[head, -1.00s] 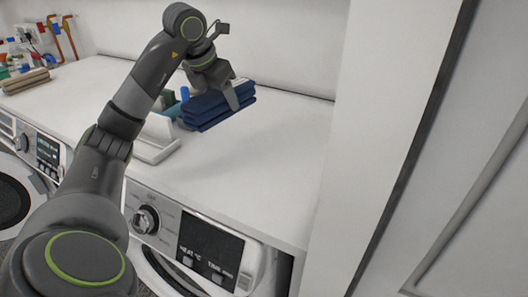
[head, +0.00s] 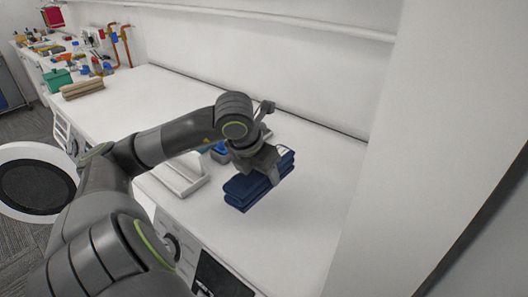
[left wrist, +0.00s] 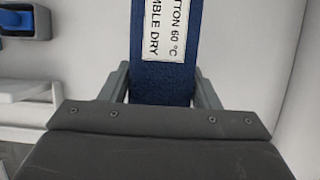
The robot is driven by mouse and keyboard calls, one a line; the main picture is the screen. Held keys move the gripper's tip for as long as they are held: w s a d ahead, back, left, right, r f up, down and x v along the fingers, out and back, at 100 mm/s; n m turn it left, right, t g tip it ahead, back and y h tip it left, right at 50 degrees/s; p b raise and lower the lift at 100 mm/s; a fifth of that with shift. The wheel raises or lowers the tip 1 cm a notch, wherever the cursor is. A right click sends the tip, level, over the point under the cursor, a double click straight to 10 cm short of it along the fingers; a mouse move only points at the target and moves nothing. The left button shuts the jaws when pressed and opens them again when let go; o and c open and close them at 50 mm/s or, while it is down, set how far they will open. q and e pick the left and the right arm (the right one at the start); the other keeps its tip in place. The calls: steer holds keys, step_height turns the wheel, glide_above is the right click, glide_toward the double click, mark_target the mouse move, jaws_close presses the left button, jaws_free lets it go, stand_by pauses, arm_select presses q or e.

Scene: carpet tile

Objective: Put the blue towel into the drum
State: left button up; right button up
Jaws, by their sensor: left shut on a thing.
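The folded blue towel (head: 245,191) is in my left gripper (head: 262,168), above the white worktop at the right. I cannot tell whether it touches the surface. In the left wrist view the towel (left wrist: 160,82) lies between the two fingers (left wrist: 162,88) and carries a white care label (left wrist: 168,28). The gripper is shut on it. A round white machine door with a dark centre (head: 36,186) stands open at the far left. The inside of the drum is hidden. My right gripper is not in view.
A white stand (head: 180,173) and a blue item (head: 219,148) are just left of the towel. A beige folded towel (head: 82,89), a green box (head: 57,79) and several small items are at the far left. A tall white panel (head: 400,150) bounds the right.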

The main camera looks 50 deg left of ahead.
arm_select(q)
steer(key=shift+f+p, duration=0.3)
steer(key=shift+f, duration=2.65)
steer(key=shift+f, duration=0.15)
steer(key=o, duration=1.5)
steer(key=shift+c, duration=0.2)
